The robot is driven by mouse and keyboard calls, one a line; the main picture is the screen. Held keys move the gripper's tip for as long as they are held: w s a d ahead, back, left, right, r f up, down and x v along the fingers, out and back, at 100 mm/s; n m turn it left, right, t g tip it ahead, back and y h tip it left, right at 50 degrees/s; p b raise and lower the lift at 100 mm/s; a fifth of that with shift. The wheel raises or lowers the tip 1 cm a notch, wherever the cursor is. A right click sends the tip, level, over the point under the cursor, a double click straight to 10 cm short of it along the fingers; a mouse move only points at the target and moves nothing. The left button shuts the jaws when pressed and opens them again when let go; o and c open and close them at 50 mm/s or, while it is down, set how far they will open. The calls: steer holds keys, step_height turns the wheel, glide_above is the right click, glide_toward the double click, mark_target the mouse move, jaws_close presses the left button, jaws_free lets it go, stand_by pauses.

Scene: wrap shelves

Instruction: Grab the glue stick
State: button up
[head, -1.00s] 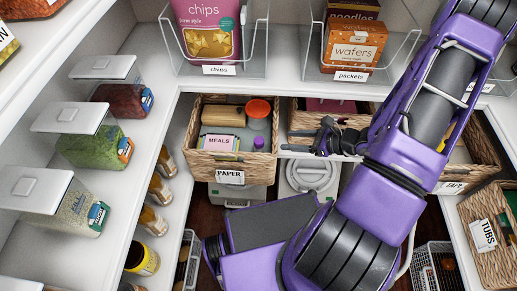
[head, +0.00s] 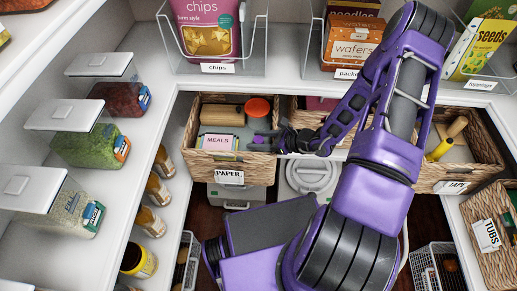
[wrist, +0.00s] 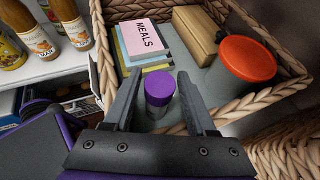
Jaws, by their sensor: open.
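The glue stick (wrist: 159,92) has a purple cap and stands upright in the wicker basket labelled PAPER (head: 229,177). In the wrist view it shows between the two fingers of my gripper (wrist: 160,85), which is open with a gap on both sides of the cap. In the head view my gripper (head: 262,141) reaches over the basket's right side, and the glue stick is hidden there behind the fingers.
In the basket are notepads marked MEALS (wrist: 143,40), a wooden block (wrist: 198,34) and a jar with an orange lid (wrist: 247,61). The basket's woven rim (wrist: 268,107) runs close to my gripper. Bottles (wrist: 72,24) stand on the shelf at left.

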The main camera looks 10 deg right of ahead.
jaws_close()
stand_by(0.3)
